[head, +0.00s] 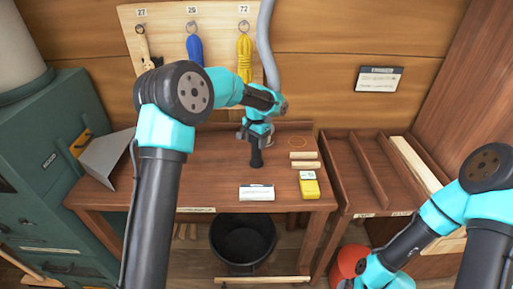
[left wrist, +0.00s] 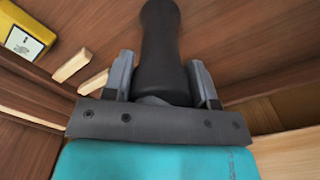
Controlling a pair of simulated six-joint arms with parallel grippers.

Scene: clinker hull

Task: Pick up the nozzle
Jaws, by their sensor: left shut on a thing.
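The nozzle is a black, tapered tube (left wrist: 162,50) between the two grey fingers of my left gripper (head: 257,139) in the left wrist view. My left gripper is shut on it. In the head view the black nozzle (head: 256,160) hangs roughly upright below the gripper, over the middle of the brown workbench (head: 215,168). I cannot tell whether its lower end touches the bench top. My right arm reaches to the bottom right of the head view, and its fingers do not show there.
A white label card (head: 257,193), a yellow box (head: 310,189) and wooden blocks (head: 304,156) lie near the nozzle. A grey hose (head: 265,45) runs down behind. A metal hood (head: 106,158) stands left. A black bucket (head: 243,240) is under the bench.

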